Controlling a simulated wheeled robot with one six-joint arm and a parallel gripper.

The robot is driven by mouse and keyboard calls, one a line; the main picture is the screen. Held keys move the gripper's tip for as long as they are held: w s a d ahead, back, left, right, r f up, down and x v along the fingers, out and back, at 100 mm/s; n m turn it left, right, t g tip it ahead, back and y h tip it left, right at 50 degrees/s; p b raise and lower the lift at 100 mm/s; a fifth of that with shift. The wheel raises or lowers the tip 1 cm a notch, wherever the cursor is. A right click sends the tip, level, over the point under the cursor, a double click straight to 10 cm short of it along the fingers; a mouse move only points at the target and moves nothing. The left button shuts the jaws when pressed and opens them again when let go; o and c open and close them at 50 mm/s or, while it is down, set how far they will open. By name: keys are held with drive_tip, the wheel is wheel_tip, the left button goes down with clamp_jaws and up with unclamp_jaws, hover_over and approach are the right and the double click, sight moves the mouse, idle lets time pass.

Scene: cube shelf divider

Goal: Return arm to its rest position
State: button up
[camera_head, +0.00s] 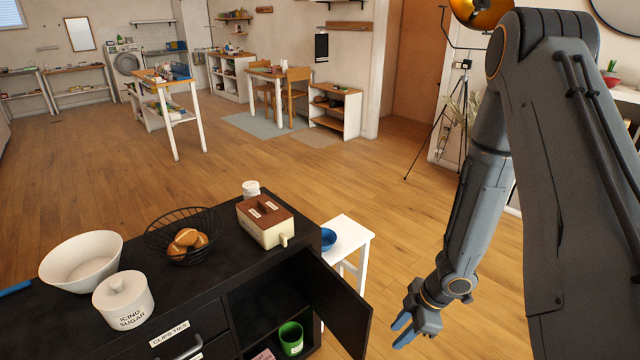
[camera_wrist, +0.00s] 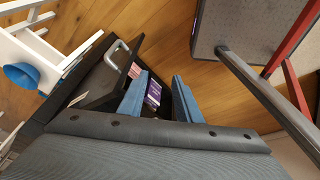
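My arm reaches down the right side of the head view. My gripper (camera_head: 403,328) hangs at the end, to the right of the open black cabinet door (camera_head: 342,305) and apart from it. In the wrist view my gripper (camera_wrist: 158,88) shows two blue fingers spread apart, with nothing held between them. A purple item (camera_wrist: 153,93) shows behind the gap, beyond the fingers. The door with its grey handle (camera_wrist: 119,50) also shows there.
The black cabinet top (camera_head: 205,275) carries a white bowl (camera_head: 82,262), a sugar jar (camera_head: 124,299), a wire basket (camera_head: 183,222) and a brown-topped box (camera_head: 265,221). A green cup (camera_head: 291,338) stands inside. A white stool (camera_head: 352,240) holds a blue bowl (camera_head: 328,238).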

drive_tip(key=w+d+r+m+t+h+b, duration=0.25)
drive_tip(key=d+r+m+h+b, duration=0.25)
drive_tip(key=r+m, duration=0.5)
drive_tip(key=s+a+r+m+g+y+b, duration=0.1)
drive_tip(key=s+a+r+m+g+b, duration=0.2)
drive_tip(key=s+a+r+m, duration=0.3)
drive_tip(key=s+r+b, duration=0.1)
drive_tip(key=s, duration=0.2)
drive_tip(key=shift+s+m+y, duration=0.3)
drive_tip(key=shift+m, duration=0.1)
drive_tip(key=shift+r, duration=0.1)
